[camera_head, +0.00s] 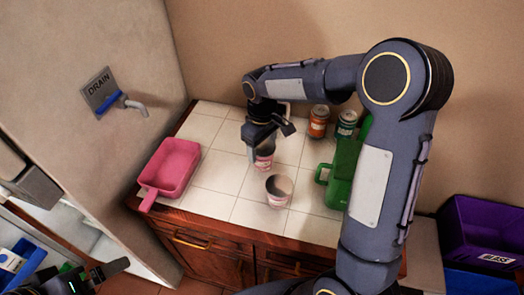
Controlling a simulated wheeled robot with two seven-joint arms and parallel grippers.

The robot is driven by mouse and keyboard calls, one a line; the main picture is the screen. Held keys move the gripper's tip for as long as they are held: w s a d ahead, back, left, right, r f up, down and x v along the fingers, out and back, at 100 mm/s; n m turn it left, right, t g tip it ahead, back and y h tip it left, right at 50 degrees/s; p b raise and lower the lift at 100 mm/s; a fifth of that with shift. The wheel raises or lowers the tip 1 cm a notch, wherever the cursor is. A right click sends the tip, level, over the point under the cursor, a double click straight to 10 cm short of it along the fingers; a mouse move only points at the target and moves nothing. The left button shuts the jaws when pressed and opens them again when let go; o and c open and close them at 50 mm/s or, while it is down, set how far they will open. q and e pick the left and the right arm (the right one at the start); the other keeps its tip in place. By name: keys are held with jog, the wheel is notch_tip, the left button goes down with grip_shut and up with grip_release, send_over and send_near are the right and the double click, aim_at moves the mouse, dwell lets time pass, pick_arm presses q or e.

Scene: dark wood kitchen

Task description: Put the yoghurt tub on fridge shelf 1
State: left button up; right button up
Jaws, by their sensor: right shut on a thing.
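A small pink-and-white tub, the yoghurt tub (264,161), stands on or just above the tiled counter. My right gripper (262,147) is over it from above, shut on its upper part, and hides some of it. A second similar tub (278,192), with a dark open-looking top, stands just in front of it on the counter. My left gripper (103,273) is at the bottom left, low and away from the counter; its jaws are too dark to read. No shelf marked 1 can be made out.
The tiled counter (215,200) holds a pink pan (172,166), a green jug (343,172), an orange can (318,121) and a green can (346,123). A purple crate (485,232) is at right. A drain tap (133,106) juts from the left wall. A blue tray (24,262) is at lower left.

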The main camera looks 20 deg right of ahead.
jog(key=shift+w+f, duration=0.2)
jog(key=shift+f, duration=1.65)
jog(key=shift+f, duration=0.2)
jog(key=o, duration=1.1)
jog(key=shift+c, duration=0.2)
jog(key=shift+r, duration=0.2)
